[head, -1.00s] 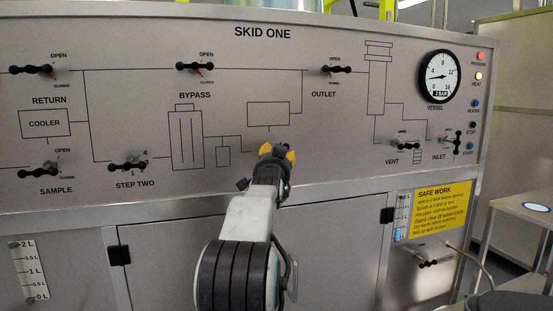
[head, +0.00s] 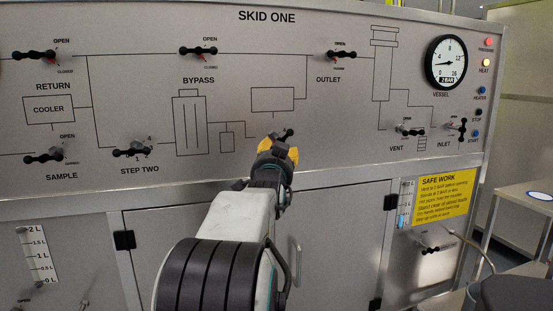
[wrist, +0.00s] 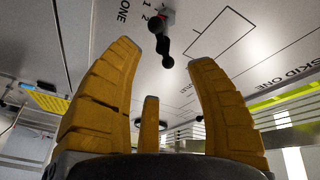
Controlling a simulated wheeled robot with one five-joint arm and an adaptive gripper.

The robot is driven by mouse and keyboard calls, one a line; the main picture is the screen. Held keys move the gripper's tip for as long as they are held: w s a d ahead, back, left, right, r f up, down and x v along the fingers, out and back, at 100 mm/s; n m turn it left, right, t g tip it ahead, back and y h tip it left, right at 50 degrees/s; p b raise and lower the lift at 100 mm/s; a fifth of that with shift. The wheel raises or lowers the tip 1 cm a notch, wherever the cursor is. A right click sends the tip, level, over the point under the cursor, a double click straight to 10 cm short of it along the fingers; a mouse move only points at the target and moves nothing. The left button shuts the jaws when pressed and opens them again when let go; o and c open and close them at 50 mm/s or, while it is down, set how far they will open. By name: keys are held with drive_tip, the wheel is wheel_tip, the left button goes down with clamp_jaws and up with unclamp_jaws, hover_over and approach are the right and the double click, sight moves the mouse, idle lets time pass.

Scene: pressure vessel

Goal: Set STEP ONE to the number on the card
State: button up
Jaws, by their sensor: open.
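A black handle (wrist: 160,40) with a red mark at its base sits on the panel in the wrist view, beside the digits 1 and 2 and a label ending in ONE. Its end points toward the gap between my fingers. In the head view the handle (head: 284,135) shows just above my gripper (head: 278,152), which hides its label and scale. My gripper (wrist: 165,75) is open and empty, its yellow fingers on either side below the handle; contact cannot be told. I cannot make out a card with a number.
The STEP TWO handle (head: 133,152) is left of my gripper. Other handles include BYPASS (head: 199,50), OUTLET (head: 337,54) and VENT (head: 409,132). A yellow SAFE WORK sign (head: 440,204) is at lower right. A table (head: 520,212) stands at far right.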

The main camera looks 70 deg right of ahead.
drive_tip(key=shift+v, duration=1.3)
drive_tip(key=w+a+f+n+t+y+p, duration=0.1)
drive_tip(key=w+a+n+t+y+p, duration=0.1)
drive_tip(key=w+a+n+y+p, duration=0.65)
drive_tip(key=w+a+n+t+y+p, duration=0.25)
drive_tip(key=w+a+p, duration=0.25)
drive_tip(key=w+a, duration=0.85)
drive_tip(key=s+a+f+n+g+y+p, duration=0.1)
drive_tip(key=s+a+n+y+p, duration=0.15)
drive_tip(key=a, duration=0.65)
drive_tip(key=s+a+n+g+y+p, duration=0.1)
drive_tip(key=s+a+n+y+p, duration=0.2)
drive_tip(key=a, duration=0.7)
drive_tip(key=s+a+f+n+g+y+p, duration=0.1)
drive_tip(key=s+a+n+g+p, duration=0.2)
drive_tip(key=s+a+n+p, duration=0.4)
drive_tip(key=s+a+n, duration=0.1)
drive_tip(key=s+a, duration=0.3)
drive_tip(key=shift+a+y, duration=0.35)
drive_tip(key=shift+a, duration=0.05)
drive_tip(key=shift+s+f+g, duration=0.1)
drive_tip(key=shift+s+g, duration=0.05)
drive_tip(key=shift+g, duration=0.1)
